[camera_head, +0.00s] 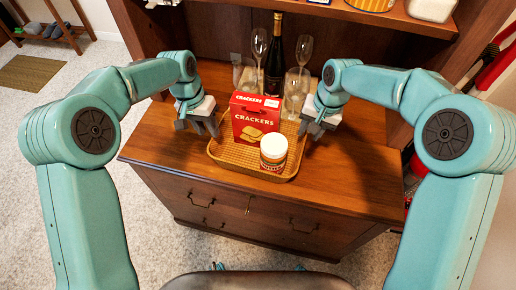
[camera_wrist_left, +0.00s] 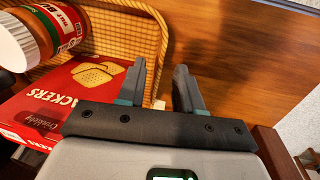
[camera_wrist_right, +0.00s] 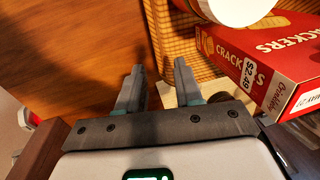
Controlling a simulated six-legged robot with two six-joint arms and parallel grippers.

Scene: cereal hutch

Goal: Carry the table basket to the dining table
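The table basket (camera_head: 227,161) is a shallow woven tan tray on the wooden hutch counter. It holds a red crackers box (camera_head: 253,118) and a white-lidded jar (camera_head: 273,152). My left gripper (camera_head: 200,128) is at the basket's left side, with its fingers apart at the rim in the left wrist view (camera_wrist_left: 160,88). My right gripper (camera_head: 316,131) is at the right side, with its fingers apart near the rim in the right wrist view (camera_wrist_right: 160,85). I cannot tell whether the rim lies between either pair of fingers. The dining table is not in view.
A dark bottle (camera_head: 274,50) and several glasses (camera_head: 297,85) stand behind the basket, close to my right gripper. A shelf (camera_head: 395,17) overhangs the back. The counter front (camera_head: 190,176) is clear. A shoe rack (camera_head: 55,35) stands far left.

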